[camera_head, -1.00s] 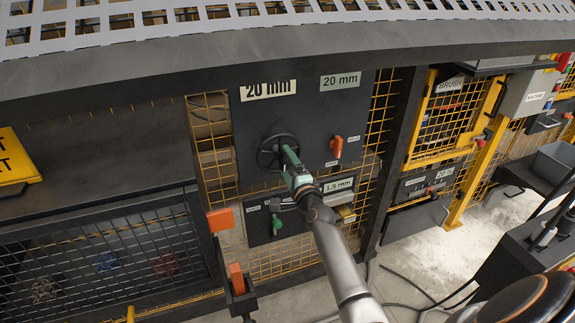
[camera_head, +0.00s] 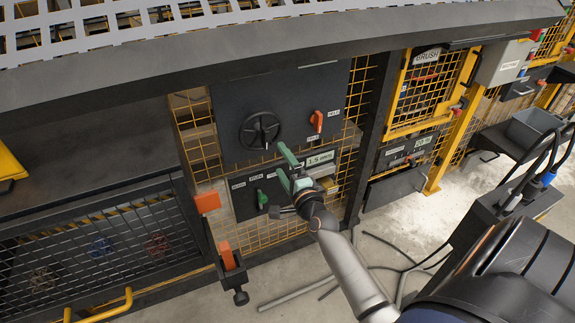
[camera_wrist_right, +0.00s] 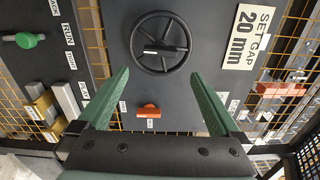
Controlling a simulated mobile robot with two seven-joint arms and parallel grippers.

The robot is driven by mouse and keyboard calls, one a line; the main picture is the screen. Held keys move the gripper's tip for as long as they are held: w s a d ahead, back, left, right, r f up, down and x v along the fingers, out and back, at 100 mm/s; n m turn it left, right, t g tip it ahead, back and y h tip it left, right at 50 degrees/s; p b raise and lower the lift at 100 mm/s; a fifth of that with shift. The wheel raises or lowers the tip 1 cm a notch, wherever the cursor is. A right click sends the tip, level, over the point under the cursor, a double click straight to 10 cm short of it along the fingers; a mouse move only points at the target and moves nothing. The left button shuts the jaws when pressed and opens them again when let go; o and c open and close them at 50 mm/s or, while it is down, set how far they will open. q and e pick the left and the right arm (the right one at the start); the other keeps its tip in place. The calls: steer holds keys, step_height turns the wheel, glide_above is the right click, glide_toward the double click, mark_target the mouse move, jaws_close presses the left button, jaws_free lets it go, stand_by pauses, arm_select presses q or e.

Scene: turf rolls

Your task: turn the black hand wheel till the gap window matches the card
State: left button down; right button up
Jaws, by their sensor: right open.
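The black hand wheel (camera_head: 260,131) is on a dark panel in the head view. It also shows whole, with its spokes, at the top of the right wrist view (camera_wrist_right: 160,42). My right gripper (camera_head: 283,165) is below and right of the wheel, apart from it. Its green fingers (camera_wrist_right: 160,78) are spread with nothing between them. The white card (camera_wrist_right: 246,37) reads "SET GAP 20 mm" in the right wrist view. The gap window's reading is not visible now; the beam cuts off the panel top in the head view. My left gripper is not in view.
An orange knob (camera_head: 317,121) sits right of the wheel. A lower panel has a green knob (camera_head: 262,198) and a "1.5 mm" display (camera_head: 321,158). A dark beam (camera_head: 300,45) crosses above. Orange blocks (camera_head: 207,201) stand lower left, and cables lie on the floor.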

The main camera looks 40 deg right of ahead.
steer(key=shift+v, duration=1.45)
steer(key=s+a+f+n+g+y+p, duration=0.1)
steer(key=s+a+f+n+g+y, duration=0.2)
steer(key=s+a+f+n, duration=0.5)
steer(key=s+a+f+n+g+y+p, duration=0.2)
steer(key=s+a+f+n+g, duration=0.3)
steer(key=s+a+n, duration=0.6)
steer(key=s+f+n+y, duration=0.1)
steer(key=s+f+n, duration=0.1)
steer(key=s+n, duration=0.1)
steer(key=shift+a+f+n, duration=0.3)
steer(key=shift+f+n, duration=0.1)
steer(key=shift+n, duration=0.5)
steer(key=shift+s+d, duration=0.1)
